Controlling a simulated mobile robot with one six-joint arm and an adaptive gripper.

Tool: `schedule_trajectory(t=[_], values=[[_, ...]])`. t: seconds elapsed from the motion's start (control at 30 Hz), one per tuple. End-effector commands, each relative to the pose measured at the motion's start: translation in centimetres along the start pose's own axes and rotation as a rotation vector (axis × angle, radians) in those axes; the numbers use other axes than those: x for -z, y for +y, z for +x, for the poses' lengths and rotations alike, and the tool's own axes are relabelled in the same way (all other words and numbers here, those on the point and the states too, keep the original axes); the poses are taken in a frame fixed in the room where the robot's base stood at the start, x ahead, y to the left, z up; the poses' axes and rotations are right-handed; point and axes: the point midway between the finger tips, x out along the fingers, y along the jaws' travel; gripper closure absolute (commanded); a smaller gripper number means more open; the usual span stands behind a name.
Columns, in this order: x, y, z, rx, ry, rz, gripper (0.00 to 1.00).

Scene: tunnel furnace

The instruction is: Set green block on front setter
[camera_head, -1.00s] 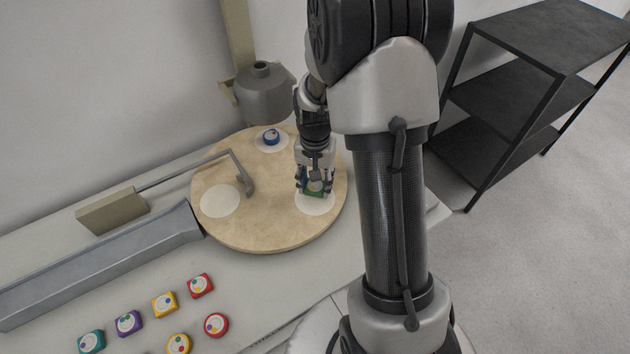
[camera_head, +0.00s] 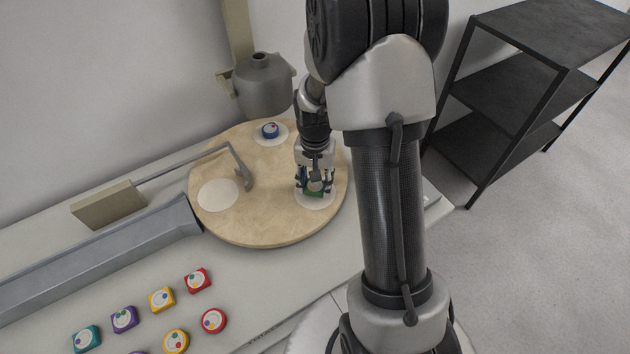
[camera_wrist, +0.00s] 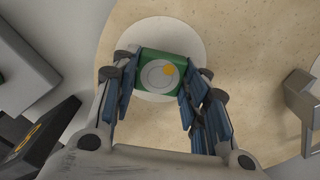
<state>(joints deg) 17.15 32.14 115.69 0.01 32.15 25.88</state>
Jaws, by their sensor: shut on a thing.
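The green block (camera_head: 315,187) is between the fingers of my gripper (camera_head: 315,186), at the right side of the round tan turntable. In the wrist view the green block (camera_wrist: 161,60) shows a pale disc with a yellow dot on top. My gripper (camera_wrist: 157,82) is shut on it, one finger on each side. The block is over a white round setter (camera_wrist: 190,32), which also shows under the gripper in the head view (camera_head: 316,202). I cannot tell whether the block touches the setter. A second white setter (camera_head: 218,194) at the left is empty.
A blue round block (camera_head: 270,130) sits on the back setter. A hooked metal bar (camera_head: 240,165) reaches over the turntable (camera_head: 255,230). A grey pot (camera_head: 263,85) stands behind. Several coloured blocks lie at the front left, beside a grey channel (camera_head: 100,255). A black shelf (camera_head: 540,90) stands right.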

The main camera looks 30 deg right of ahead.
Motion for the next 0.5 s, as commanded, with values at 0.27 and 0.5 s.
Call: schedule_trajectory(t=[0.27, 0.5], values=[[0.01, 0.00, 0.31, 0.000, 0.000, 0.000, 0.84], [0.01, 0.00, 0.80, 0.000, 0.000, 0.000, 0.84]])
